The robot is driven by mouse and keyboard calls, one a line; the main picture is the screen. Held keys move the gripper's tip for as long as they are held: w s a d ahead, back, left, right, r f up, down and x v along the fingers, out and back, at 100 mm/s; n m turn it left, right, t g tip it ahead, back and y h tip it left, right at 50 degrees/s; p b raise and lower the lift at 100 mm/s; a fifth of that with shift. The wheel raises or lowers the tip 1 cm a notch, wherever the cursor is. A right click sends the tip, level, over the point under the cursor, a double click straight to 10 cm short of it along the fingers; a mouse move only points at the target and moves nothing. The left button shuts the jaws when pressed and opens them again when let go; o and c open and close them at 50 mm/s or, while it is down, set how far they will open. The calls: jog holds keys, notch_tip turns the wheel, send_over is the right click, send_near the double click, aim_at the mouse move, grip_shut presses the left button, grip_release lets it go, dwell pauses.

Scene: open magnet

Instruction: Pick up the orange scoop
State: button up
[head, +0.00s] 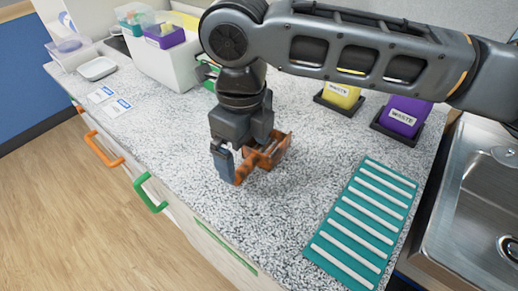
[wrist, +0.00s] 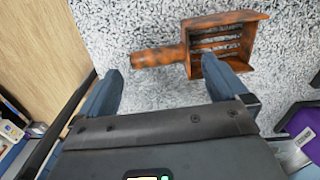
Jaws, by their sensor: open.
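The orange scoop (head: 268,154) lies on the speckled counter, under and beside my gripper (head: 232,170) in the head view. In the wrist view the scoop (wrist: 222,42) shows whole, with its slotted square head at the right and its handle pointing left. My gripper (wrist: 160,82) is open and empty in the wrist view, its two fingers apart. The right fingertip overlaps the lower edge of the scoop head in the picture, and the left fingertip is below and left of the handle end. I cannot tell whether a finger touches the scoop. In the head view my gripper hides part of it.
A teal ridged mat (head: 363,222) lies at the right, before a steel sink (head: 480,195). Yellow (head: 341,95) and purple (head: 402,115) waste containers stand behind. A white bin (head: 168,66) and small dish (head: 97,68) are at the back left. The counter's front edge is near.

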aim_at(245, 165)
notch_tip(245, 165, down, 4)
jog(key=shift+a+f+p, duration=0.1)
jog(key=shift+p, duration=0.2)
jog(key=shift+c, duration=0.2)
jog(key=c, duration=0.9)
jog(key=shift+o, duration=0.2)
